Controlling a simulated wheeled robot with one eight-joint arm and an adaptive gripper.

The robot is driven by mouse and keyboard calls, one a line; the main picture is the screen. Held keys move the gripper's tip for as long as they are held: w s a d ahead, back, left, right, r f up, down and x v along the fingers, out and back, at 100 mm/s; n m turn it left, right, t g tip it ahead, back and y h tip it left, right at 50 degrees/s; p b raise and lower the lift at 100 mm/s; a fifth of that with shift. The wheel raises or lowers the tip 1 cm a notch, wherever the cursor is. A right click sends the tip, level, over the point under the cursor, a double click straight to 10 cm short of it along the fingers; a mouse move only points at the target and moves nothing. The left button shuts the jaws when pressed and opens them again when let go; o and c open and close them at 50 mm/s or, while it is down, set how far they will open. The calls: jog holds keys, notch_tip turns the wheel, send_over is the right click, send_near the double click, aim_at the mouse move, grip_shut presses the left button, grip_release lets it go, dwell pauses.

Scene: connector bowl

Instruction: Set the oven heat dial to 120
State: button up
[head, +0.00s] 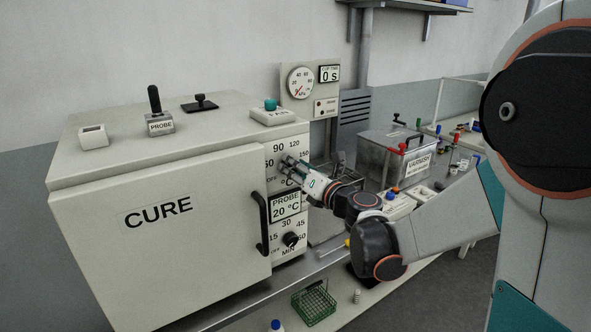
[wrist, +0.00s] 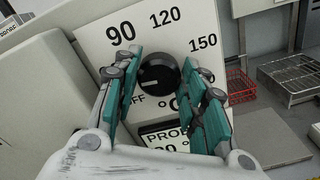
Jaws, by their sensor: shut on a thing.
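The oven heat dial (wrist: 158,73) is a round black knob on the white front panel in the wrist view, ringed by printed marks OFF, 90, 120 and 150. My gripper (wrist: 163,68) has its teal-padded fingers on either side of the dial and is shut on it. The mark 120 (wrist: 165,17) lies above the dial, slightly right.
The probe display (head: 285,206) reads 20 °C, above a black minutes dial (head: 290,239). The oven door handle (head: 262,223) stands out just left of the panel. A VARNISH box (head: 400,160) is to the right. A red wire basket (wrist: 240,85) also shows in the wrist view.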

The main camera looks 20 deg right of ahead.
jog(key=m, duration=1.4)
jog(key=m+b, duration=0.1)
jog(key=m, duration=0.6)
jog(key=shift+f, duration=0.35)
jog(key=shift+m, duration=0.4)
jog(key=o, duration=1.1)
jog(key=shift+c, duration=0.2)
jog(key=shift+s+d, duration=0.1)
